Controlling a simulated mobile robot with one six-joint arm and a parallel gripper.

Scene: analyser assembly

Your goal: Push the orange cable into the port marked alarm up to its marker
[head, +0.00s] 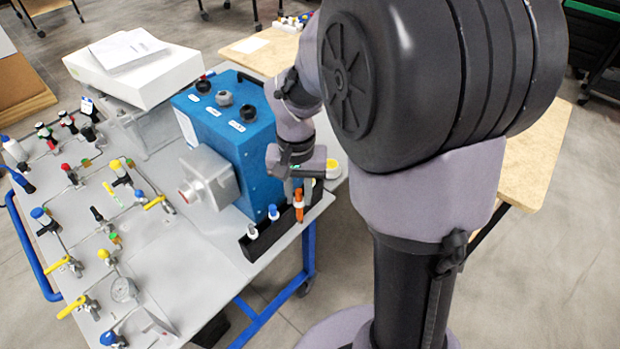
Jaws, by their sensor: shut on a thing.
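The orange cable (299,202) is upright at the black rack (265,240) in front of the box. My gripper (298,188) points down and is shut on the orange cable's upper part. I cannot tell whether the cable's lower end is still in the rack. No marker on it can be made out.
Blue-tipped (273,212) and white-tipped (252,231) cable ends stand in the same rack. A grey housing (208,180) juts from the box's left side. Valves and a gauge (123,289) fill the table's left. A yellow-and-white round thing (332,168) lies right of my gripper.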

